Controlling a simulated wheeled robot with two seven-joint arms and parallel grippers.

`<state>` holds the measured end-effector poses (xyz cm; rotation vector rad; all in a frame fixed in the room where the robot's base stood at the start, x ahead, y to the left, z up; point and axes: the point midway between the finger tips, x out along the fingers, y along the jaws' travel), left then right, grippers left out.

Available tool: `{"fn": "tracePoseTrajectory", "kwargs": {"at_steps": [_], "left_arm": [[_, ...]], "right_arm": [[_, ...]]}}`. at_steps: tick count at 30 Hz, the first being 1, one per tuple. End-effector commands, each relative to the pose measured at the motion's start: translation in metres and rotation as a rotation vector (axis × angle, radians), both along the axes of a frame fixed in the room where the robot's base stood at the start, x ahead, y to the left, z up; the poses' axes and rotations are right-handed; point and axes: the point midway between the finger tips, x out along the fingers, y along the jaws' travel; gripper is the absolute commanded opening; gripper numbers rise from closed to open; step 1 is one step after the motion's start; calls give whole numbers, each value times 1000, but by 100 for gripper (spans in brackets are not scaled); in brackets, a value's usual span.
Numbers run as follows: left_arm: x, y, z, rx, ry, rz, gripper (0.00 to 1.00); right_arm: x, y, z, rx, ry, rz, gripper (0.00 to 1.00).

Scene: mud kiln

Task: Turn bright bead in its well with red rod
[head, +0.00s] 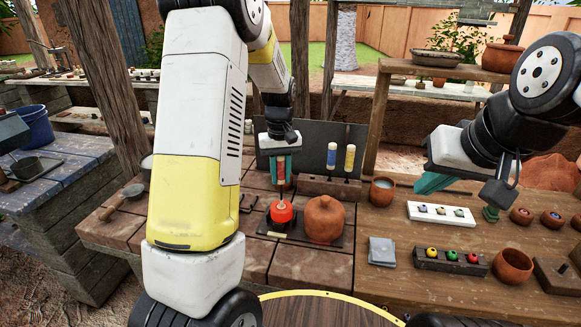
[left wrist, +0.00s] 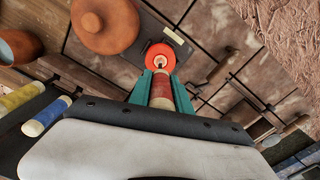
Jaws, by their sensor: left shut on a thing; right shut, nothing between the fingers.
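My left gripper (head: 281,178) is shut on the red rod (head: 282,167), which it holds upright, tip down. The rod's red handle also shows between the teal fingers in the left wrist view (left wrist: 162,88). Below is a glowing orange-red well (head: 281,214) on a dark plate; it also shows in the left wrist view (left wrist: 160,50). The rod's thin tip reaches the well's opening; whether it touches the bead is unclear. I cannot make out the bright bead apart from the glow. My right gripper (head: 436,182) is shut and empty above the wooden tabletop, right of the well.
A domed clay pot (head: 323,221) stands just right of the well. Blue (head: 332,156) and yellow (head: 349,158) rods stand behind in a rack.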

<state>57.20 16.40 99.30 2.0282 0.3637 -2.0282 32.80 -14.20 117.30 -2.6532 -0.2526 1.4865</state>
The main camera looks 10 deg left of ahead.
Motion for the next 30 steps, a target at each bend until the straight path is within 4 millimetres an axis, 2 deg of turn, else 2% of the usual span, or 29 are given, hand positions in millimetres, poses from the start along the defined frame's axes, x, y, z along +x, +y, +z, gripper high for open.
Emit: {"fn": "tracePoseTrajectory", "kwargs": {"at_steps": [11, 22, 25, 30], "left_arm": [[0, 1, 0, -1, 0, -34, 0], [0, 1, 0, -1, 0, -618, 0], [0, 1, 0, 0, 0, -690, 0], [0, 1, 0, 0, 0, -706, 0]], "right_arm": [[0, 0, 0, 0, 0, 0, 0], [0, 0, 0, 0, 0, 0, 0], [0, 0, 0, 0, 0, 0, 0], [0, 0, 0, 0, 0, 0, 0]]}}
